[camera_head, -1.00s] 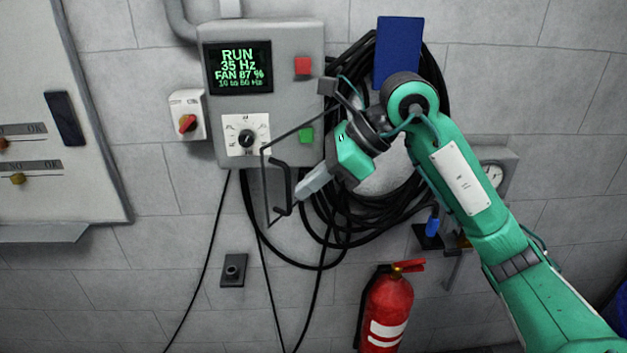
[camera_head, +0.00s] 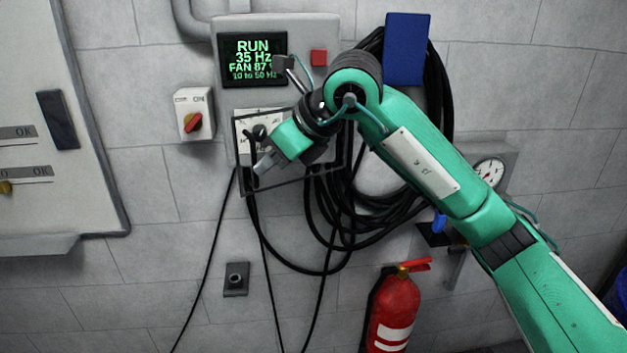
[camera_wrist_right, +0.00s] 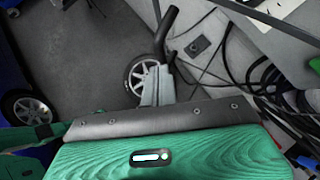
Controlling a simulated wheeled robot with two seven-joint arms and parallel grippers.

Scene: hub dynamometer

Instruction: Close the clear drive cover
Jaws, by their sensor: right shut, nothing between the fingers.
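The clear drive cover (camera_head: 300,186) shows as a thin dark frame across the lower front of the grey drive box (camera_head: 275,24), over the dial (camera_head: 259,133). Its lower edge hangs below the box's bottom edge in the head view; I cannot tell whether it touches the box. My right gripper (camera_head: 262,165) is shut and empty, close beside the handle; contact is unclear. Its fingers show in the wrist view (camera_wrist_right: 153,88). The green button is hidden. My left gripper is out of view.
Coiled black cables (camera_head: 400,200) hang behind my right arm. A blue panel (camera_head: 406,50), a gauge (camera_head: 489,172) and a red fire extinguisher (camera_head: 394,310) are to the right.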

